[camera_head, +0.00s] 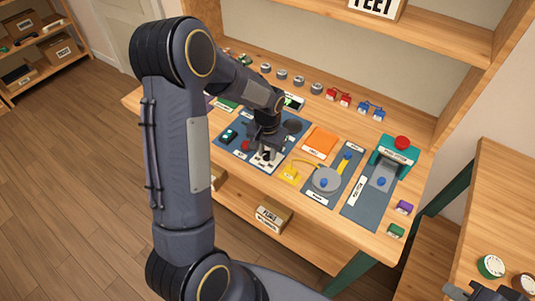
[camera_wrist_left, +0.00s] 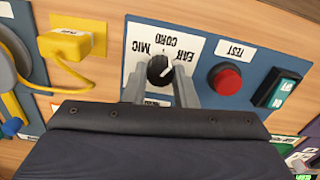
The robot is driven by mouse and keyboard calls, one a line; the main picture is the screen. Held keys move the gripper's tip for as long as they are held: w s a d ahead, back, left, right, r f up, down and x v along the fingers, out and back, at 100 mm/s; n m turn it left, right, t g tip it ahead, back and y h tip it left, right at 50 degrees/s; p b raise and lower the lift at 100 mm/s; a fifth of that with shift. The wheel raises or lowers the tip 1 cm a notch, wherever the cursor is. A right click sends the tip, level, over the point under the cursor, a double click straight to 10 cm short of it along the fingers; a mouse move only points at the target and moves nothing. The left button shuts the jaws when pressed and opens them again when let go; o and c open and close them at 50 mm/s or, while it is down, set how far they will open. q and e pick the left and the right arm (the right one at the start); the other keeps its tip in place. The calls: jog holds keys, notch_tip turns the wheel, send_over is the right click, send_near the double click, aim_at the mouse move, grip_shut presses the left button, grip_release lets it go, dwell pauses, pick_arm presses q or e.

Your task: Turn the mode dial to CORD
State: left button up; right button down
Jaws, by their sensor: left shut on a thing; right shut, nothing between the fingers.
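The mode dial (camera_wrist_left: 160,69) is a black round knob on a white plate (camera_wrist_left: 192,46) lettered MIC, CORD and EAR, upside down in the left wrist view. Its white mark appears to slant to the right, towards EAR rather than CORD. My left gripper (camera_wrist_left: 159,88) is shut on the dial, one finger at each side. In the head view my left gripper (camera_head: 265,146) is over the blue mat, and my arm hides part of the panel. My right gripper (camera_head: 486,292) is partly in view at the bottom right, shut and away from the panel.
A red button (camera_wrist_left: 226,80) under a TEST label and a dark green switch (camera_wrist_left: 279,92) are beside the dial. A yellow block with a cord (camera_wrist_left: 75,38) is on the other side. A teal press (camera_head: 395,155) stands at the table's right.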

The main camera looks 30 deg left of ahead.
aim_at(267, 153)
pick_arm(q)
jog(key=n+b, duration=0.1)
jog(key=n, duration=0.1)
jog(key=shift+n, duration=2)
jog(key=shift+b, duration=0.3)
jog(key=o, duration=1)
jog(key=shift+r, duration=0.1)
notch_tip(267, 153, up, 8)
jog(key=shift+f, duration=0.15)
